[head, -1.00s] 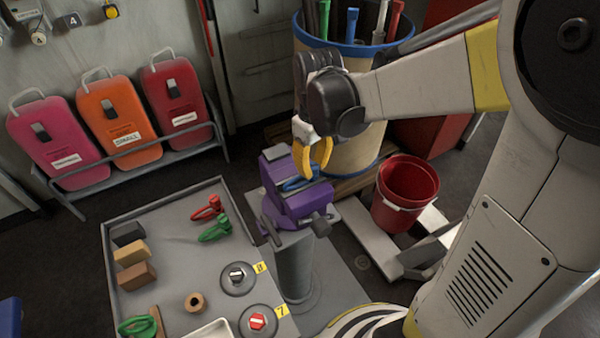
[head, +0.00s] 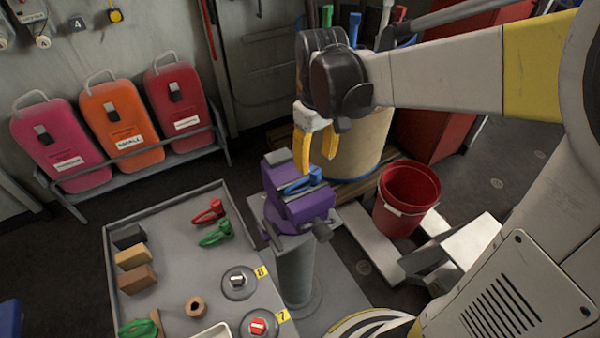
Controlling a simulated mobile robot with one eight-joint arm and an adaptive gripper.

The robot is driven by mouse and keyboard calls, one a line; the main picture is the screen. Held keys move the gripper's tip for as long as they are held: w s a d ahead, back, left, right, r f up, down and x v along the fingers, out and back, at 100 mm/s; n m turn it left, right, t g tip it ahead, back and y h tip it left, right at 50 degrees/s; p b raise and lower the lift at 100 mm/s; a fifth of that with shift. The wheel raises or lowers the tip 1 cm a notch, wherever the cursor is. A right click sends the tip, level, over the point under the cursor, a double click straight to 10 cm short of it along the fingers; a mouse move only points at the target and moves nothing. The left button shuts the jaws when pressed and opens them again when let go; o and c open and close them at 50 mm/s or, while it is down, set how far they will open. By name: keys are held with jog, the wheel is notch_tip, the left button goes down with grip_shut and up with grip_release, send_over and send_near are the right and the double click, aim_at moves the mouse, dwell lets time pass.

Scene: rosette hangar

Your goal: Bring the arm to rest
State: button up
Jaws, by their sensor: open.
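My gripper (head: 317,150) has yellow fingers. They point down and stand apart, with nothing seen between them. It hangs just above the purple vise (head: 297,200), which is mounted on a grey post. A blue object (head: 304,183), perhaps a clamp, lies across the top of the vise below the fingertips. The fingers look clear of it, though the exact gap is hard to judge.
A grey-topped table (head: 183,255) at lower left holds red clamps (head: 208,212), green clamps (head: 217,235), several blocks and two numbered knobs. A red bucket (head: 407,195) stands right of the vise. A tan drum (head: 365,145) stands close behind my gripper.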

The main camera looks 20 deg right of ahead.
notch_tip(320, 180, up, 8)
jog(key=s+f+m+t+b, duration=0.2)
jog(key=s+f+m+t, duration=0.2)
jog(key=s+t, duration=0.3)
jog(key=s+f, duration=0.1)
jog(key=s, duration=0.1)
jog(key=shift+s+f+b, duration=0.3)
jog(key=shift+s+b, duration=0.05)
jog(key=shift+s, duration=0.05)
